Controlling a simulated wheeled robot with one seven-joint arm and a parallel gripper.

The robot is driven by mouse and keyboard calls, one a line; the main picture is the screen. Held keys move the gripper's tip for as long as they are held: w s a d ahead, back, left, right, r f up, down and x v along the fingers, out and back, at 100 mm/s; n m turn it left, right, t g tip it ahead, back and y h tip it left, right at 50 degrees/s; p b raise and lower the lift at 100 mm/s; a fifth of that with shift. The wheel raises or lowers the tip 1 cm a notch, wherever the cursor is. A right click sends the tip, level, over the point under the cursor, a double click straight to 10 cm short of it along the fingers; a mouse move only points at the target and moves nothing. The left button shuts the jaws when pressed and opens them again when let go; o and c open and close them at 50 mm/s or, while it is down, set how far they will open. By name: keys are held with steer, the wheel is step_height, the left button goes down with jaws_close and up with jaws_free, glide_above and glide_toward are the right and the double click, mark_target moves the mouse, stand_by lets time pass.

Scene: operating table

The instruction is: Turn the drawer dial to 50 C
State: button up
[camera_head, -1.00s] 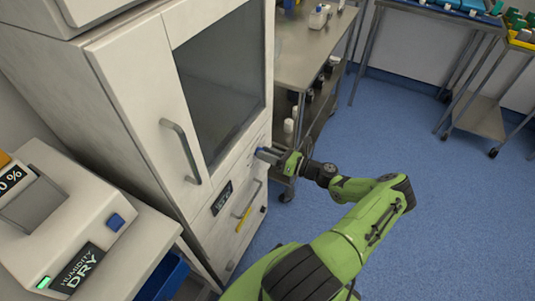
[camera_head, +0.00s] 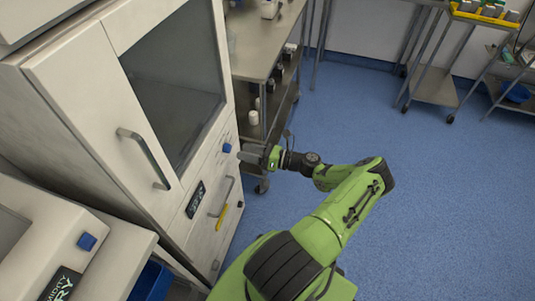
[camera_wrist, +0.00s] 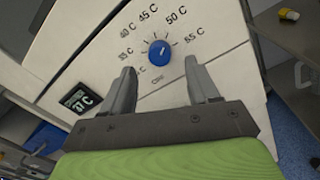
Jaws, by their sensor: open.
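The blue drawer dial (camera_wrist: 159,52) is on the cream cabinet front, with printed marks around it including 40 C, 45 C, 50 C and 55 C. Its pointer setting is too small to read surely. A small dark display (camera_wrist: 80,98) left of the dial shows a reading in C, hard to read. My gripper (camera_wrist: 161,72) is open and empty, its two fingers either side of the dial's lower part in the wrist view. In the head view the dial (camera_head: 227,148) shows just left of my gripper (camera_head: 246,155), with a small gap between them.
The cabinet has a glass door with a grey handle (camera_head: 145,158) and a drawer handle (camera_head: 226,196) below the dial. A yellow strip (camera_head: 222,217) is near it. A steel trolley (camera_head: 262,45) stands behind my gripper.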

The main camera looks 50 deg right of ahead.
steer(key=v, duration=1.1)
steer(key=shift+s, duration=0.2)
